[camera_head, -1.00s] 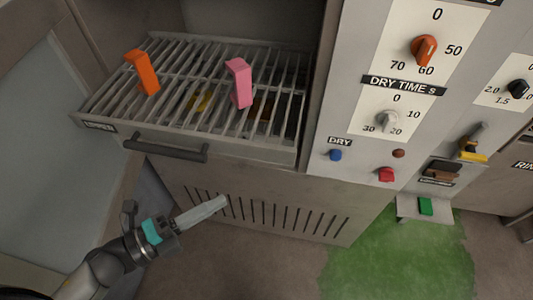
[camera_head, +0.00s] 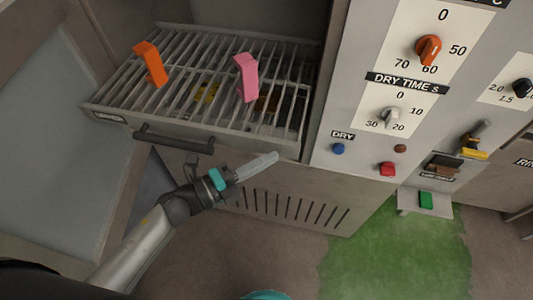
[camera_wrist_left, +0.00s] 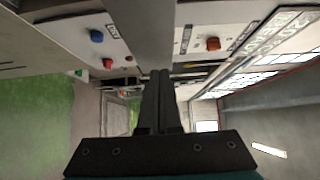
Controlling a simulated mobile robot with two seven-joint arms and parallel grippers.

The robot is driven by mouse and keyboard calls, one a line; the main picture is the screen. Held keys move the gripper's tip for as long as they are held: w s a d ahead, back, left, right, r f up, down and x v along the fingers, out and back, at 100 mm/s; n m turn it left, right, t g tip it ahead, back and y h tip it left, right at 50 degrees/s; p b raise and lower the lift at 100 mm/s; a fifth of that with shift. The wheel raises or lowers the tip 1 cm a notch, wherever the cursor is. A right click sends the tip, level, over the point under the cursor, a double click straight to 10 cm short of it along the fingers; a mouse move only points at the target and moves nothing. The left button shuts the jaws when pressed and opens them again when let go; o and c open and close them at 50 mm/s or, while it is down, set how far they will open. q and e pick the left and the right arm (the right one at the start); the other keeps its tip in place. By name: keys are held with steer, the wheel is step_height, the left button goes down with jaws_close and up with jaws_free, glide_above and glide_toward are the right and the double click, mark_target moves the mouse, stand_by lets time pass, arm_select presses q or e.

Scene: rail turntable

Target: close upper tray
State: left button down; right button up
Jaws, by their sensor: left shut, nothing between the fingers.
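The upper tray (camera_head: 100,114) is a wire-rack tray pulled out of the cabinet in the head view, with a dark bar handle (camera_head: 172,138) on its front. An orange block (camera_head: 153,65) and a pink block (camera_head: 246,78) stand on the rack. My left gripper (camera_head: 274,157) is shut and empty, just in front of and below the tray's front right part. I cannot tell whether it touches the tray. In the left wrist view its closed fingers (camera_wrist_left: 160,100) point toward the control panel. My right gripper is not in view.
The control panel (camera_head: 365,150) with knobs and blue and red buttons stands right of the tray. Yellow items (camera_head: 207,93) show below the rack. A vented panel (camera_head: 280,205) lies below, and a green patch (camera_head: 395,250) covers the floor at the right.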

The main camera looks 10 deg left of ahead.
arm_select(q)
steer(key=shift+w, duration=0.4)
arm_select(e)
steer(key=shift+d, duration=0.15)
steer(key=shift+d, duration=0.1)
arm_select(q)
steer(key=shift+w, duration=0.1)
